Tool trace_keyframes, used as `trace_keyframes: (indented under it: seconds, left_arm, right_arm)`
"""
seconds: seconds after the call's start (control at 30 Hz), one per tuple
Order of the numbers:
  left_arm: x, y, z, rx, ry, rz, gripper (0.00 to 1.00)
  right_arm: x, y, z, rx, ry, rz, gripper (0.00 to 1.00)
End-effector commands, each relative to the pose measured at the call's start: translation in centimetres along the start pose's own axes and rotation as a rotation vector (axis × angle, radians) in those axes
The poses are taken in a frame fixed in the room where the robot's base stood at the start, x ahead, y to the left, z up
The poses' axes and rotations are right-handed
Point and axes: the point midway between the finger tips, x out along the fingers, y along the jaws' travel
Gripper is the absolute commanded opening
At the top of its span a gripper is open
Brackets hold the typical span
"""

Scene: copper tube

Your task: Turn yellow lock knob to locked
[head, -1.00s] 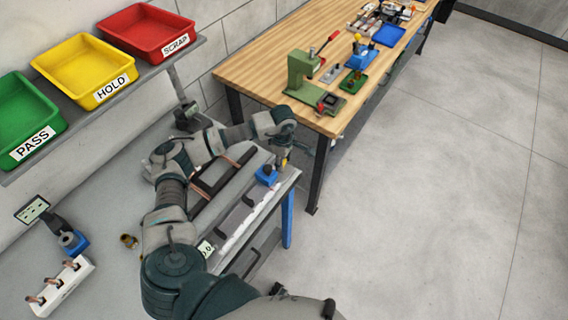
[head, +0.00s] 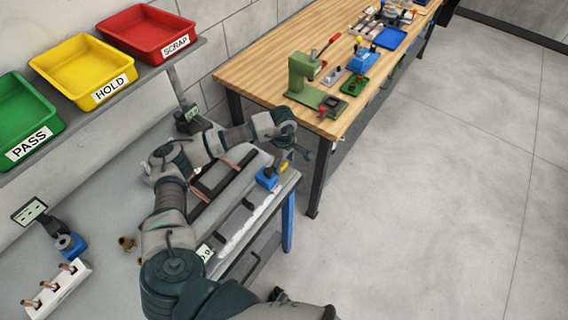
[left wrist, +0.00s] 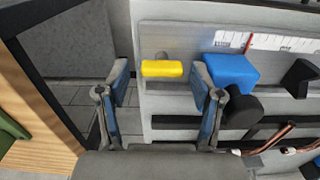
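The yellow lock knob (left wrist: 162,69) shows in the left wrist view as a short bar lying crosswise on a grey post, on the ruled rail beside a blue block (left wrist: 230,72). In the head view the yellow knob (head: 283,167) is small, at the rail's far end next to the blue block (head: 267,179). My left gripper (left wrist: 163,90) is open, its blue-padded fingers on either side of the knob in the picture, with nothing between them. It also shows in the head view (head: 303,150), above the knob end of the bench. My right gripper is not in view.
A wooden bench (head: 262,72) with a green press (head: 303,75) stands beyond the grey bench. Green, yellow and red bins (head: 150,32) sit on a shelf at the left. A white rack (head: 58,290) with copper pieces is at lower left. Open floor lies to the right.

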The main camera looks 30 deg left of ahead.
Motion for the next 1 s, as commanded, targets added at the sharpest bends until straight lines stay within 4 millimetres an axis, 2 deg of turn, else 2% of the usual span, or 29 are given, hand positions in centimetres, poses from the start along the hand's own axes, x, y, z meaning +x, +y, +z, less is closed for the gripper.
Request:
trace_keyframes:
  seconds: [0.37, 0.8, 1.0]
  left_arm:
    - [-0.2, -0.1, 0.1, 0.001, -0.001, -0.004, 0.71]
    - [-6.5, 0.2, 0.0, 0.001, -0.002, -0.001, 0.71]
    - [-7.7, 0.2, -0.1, 0.001, -0.003, -0.002, 0.71]
  right_arm:
    - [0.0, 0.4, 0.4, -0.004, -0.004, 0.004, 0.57]
    - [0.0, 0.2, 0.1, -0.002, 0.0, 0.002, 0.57]
    - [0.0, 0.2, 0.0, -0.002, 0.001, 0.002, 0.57]
